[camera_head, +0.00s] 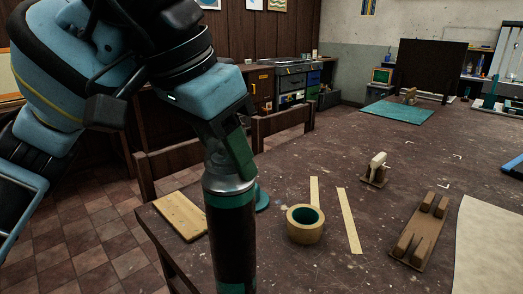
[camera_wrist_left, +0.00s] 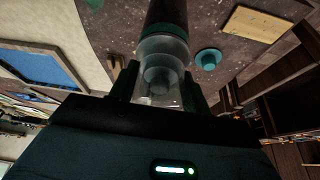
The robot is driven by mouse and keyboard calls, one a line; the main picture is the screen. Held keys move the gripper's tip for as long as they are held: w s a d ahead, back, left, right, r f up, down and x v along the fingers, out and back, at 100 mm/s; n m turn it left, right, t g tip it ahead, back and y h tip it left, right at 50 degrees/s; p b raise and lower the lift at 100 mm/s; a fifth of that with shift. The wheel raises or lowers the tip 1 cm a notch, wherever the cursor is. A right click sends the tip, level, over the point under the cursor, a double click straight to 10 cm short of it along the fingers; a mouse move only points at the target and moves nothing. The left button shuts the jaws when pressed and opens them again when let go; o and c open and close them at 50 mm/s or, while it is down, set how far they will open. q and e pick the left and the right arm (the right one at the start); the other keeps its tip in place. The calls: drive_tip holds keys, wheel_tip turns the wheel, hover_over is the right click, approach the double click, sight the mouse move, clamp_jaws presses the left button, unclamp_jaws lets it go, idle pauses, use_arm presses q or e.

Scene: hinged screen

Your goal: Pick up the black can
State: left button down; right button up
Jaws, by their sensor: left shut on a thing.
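The black can (camera_head: 235,245), with teal bands and a silver shoulder, stands upright in the head view, and its lower end reaches the bottom edge of the picture. My left gripper (camera_head: 230,160) comes down on it from above and is shut on its top end. In the left wrist view the can (camera_wrist_left: 166,14) runs away between the two fingers of my left gripper (camera_wrist_left: 158,88). The can's base is not clearly seen, so I cannot tell how far it is from the table. My right gripper is not in view.
On the brown table (camera_head: 280,260) are a tape roll (camera_head: 306,226), pale strips (camera_head: 349,218), a wooden board (camera_head: 179,216), a teal round piece (camera_wrist_left: 208,59), a small clamp-like item (camera_head: 375,168) and a wooden pegged block (camera_head: 420,232). A teal mat (camera_head: 398,110) lies farther back.

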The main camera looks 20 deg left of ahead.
use_arm(q)
drive_tip(key=s+a+r, duration=0.1)
drive_tip(key=s+a, duration=0.4)
drive_tip(key=a, duration=0.3)
drive_tip(key=shift+s, duration=0.15)
drive_tip(key=shift+d, duration=0.2)
